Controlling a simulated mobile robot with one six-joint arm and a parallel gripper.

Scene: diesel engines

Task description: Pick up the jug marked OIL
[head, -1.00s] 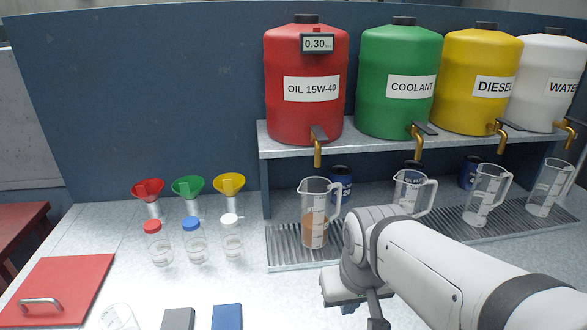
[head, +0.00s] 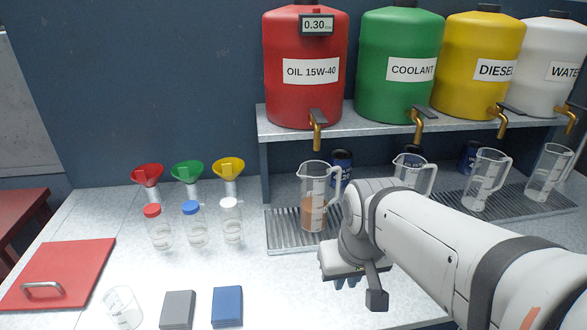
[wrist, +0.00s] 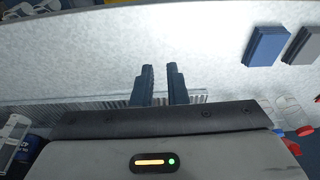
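A clear measuring jug (head: 313,205) holding brown liquid stands upright on the slotted drip tray under the brass tap of the red OIL 15W-40 tank (head: 305,95). Its handle is on the right. I cannot read an OIL mark on the jug. My gripper (head: 348,282) is low over the bench, in front of and slightly right of this jug, apart from it. In the wrist view its two dark fingers (wrist: 162,70) stand apart with nothing between them. My arm hides part of the tray right of the jug.
Empty jugs stand under the coolant (head: 412,172), diesel (head: 486,180) and water (head: 549,172) taps. Bottles (head: 192,226), funnels, grey and blue blocks (head: 227,306), a glass beaker (head: 122,308) and a red lid (head: 60,272) are left. Dark blue cans stand behind. The bench before the tray is mostly clear.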

